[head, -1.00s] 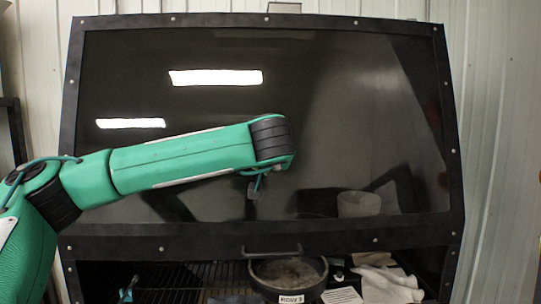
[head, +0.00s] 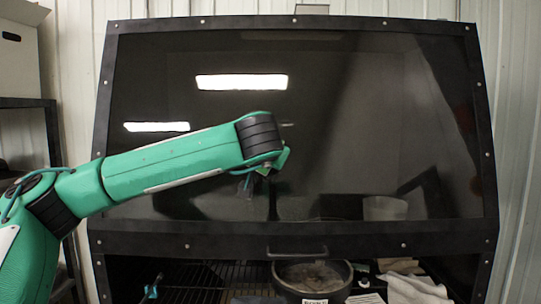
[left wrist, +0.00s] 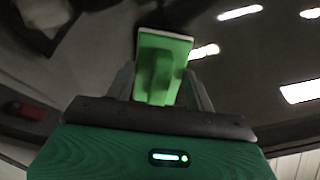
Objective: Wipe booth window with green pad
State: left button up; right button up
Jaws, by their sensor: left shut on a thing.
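The booth window (head: 340,130) is a large dark glossy pane in a black bolted frame, with bright light reflections on it. My left arm reaches across its lower left part in the head view. My left gripper (left wrist: 160,92) is shut on the green pad (left wrist: 162,60), seen in the left wrist view between the two fingers. The pad has a pale edge at its far side, close to the dark pane; I cannot tell whether it touches. In the head view the wrist hides most of the gripper, and only a bit of the green pad (head: 282,158) shows. My right gripper is not in view.
Below the window is a handle (head: 297,251) and an open bay with a wire rack (head: 215,276), a round labelled pan (head: 312,279) and a whitish cloth (head: 413,287). A shelf with a white box (head: 18,55) stands at the far left.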

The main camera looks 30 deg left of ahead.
pick_arm(q)
jog(key=shift+b+v, duration=0.45)
jog(key=shift+v, duration=2.45)
jog(key=shift+s+d, duration=0.1)
jog(key=v, duration=0.3)
